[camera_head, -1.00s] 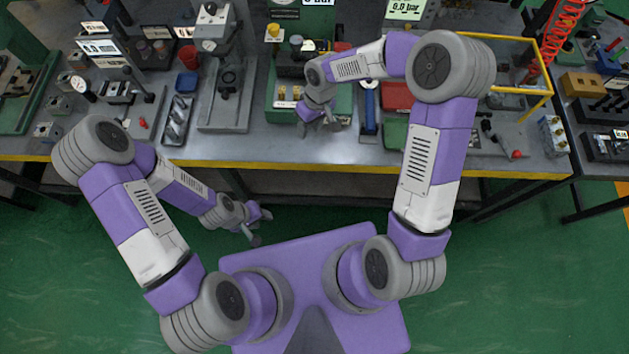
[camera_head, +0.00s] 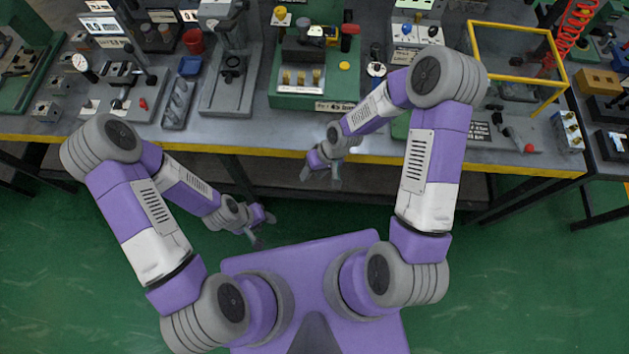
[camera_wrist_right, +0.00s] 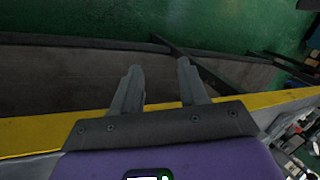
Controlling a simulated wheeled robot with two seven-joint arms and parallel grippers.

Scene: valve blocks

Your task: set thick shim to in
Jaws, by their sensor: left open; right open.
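I cannot tell which piece is the thick shim. A green fixture (camera_head: 349,88) stands at the middle of the bench, with several small brass pieces in a row on a pale plate (camera_head: 301,78). My right gripper (camera_head: 321,177) is open and empty, just in front of the bench's yellow front edge and apart from the fixture. In the right wrist view its two fingers (camera_wrist_right: 158,68) are spread with nothing between them. My left gripper (camera_head: 264,230) is open and empty, low in front of the bench, away from everything on it.
A grey press-like stand (camera_head: 229,92) and a blue bin (camera_head: 190,66) are left of the fixture. A yellow frame (camera_head: 519,65) rises at the right. The yellow bench edge (camera_head: 226,146) runs across in front. Green floor lies clear before it.

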